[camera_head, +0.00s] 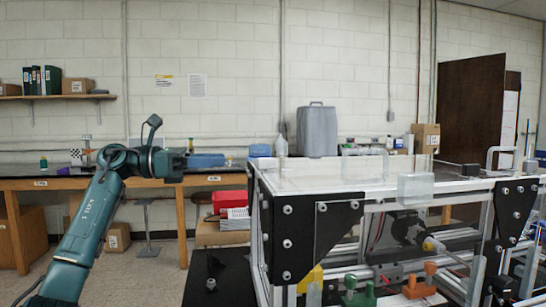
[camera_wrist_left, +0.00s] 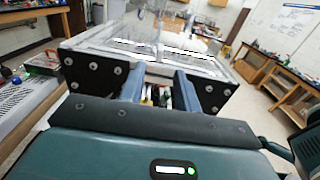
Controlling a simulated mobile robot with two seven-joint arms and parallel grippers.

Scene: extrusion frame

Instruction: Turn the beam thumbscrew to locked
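My left gripper (camera_head: 222,160) is raised at the left of the aluminium extrusion frame (camera_head: 262,240), its blue fingers pointing right toward it and apart from it. In the left wrist view the two fingers (camera_wrist_left: 158,82) are spread with nothing held; small coloured parts of the frame show beyond the gap. On the frame I see a yellow knob with a pale rod (camera_head: 430,244), a green knob (camera_head: 358,292) and an orange knob (camera_head: 420,286) low in front. I cannot tell which is the beam thumbscrew, nor its setting. My right gripper is not in view.
Black corner plates (camera_head: 290,225) with bolts brace the frame. A clear block (camera_head: 415,187) sits on its front top beam. A wooden bench (camera_head: 60,183) runs along the back wall, with a red box (camera_head: 230,200) beside the frame. Open air separates my left gripper from the frame.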

